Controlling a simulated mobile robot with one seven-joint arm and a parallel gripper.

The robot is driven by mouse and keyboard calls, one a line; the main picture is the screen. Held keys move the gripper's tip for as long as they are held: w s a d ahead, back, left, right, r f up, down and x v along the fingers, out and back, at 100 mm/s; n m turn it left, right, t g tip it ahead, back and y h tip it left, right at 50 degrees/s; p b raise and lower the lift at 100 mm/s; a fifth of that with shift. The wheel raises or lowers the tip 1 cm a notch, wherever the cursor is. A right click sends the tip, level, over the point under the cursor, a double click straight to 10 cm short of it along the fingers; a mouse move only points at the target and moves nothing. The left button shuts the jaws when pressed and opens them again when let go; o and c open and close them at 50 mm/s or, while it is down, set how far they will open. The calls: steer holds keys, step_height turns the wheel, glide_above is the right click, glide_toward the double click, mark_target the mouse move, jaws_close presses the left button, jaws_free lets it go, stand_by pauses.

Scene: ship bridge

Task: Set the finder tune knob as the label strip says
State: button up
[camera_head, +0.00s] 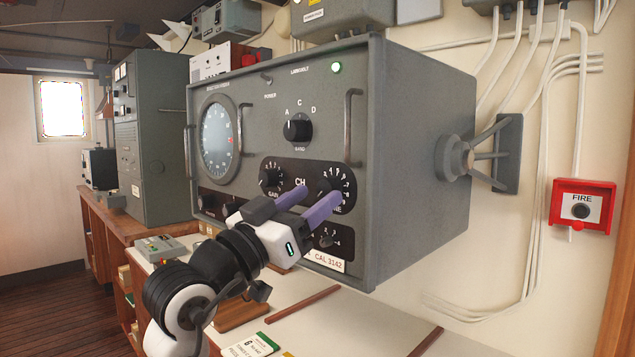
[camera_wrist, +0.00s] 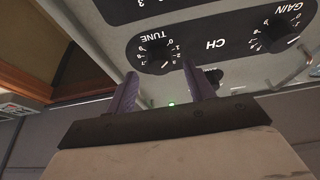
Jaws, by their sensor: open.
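The finder is a grey box (camera_head: 420,150) with a round dial (camera_head: 217,140) and several knobs. Its TUNE knob (camera_wrist: 157,62) shows upside down in the wrist view, dark, with numbers around it. In the head view my fingers cover much of it. My gripper (camera_head: 320,194) is open, its two purple fingers reaching to the panel at the TUNE knob. In the wrist view the fingertips (camera_wrist: 160,70) lie on either side of the knob; I cannot tell whether they touch it. A white label strip (camera_head: 326,261) at the panel's lower edge reads "CAL 3142". The knob's exact setting is unclear.
The GAIN knob (camera_head: 270,177) is left of the TUNE knob, and the band knob (camera_head: 299,128) is above. Handles (camera_head: 350,127) stand out from the panel. Another dark knob (camera_head: 324,238) sits below. A red fire box (camera_head: 582,206) is on the right wall.

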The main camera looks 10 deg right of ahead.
steer(key=shift+x, duration=1.05)
steer(key=c, duration=1)
steer(key=shift+o, duration=0.2)
steer(key=shift+f+m, duration=0.1)
steer(key=shift+m, duration=0.2)
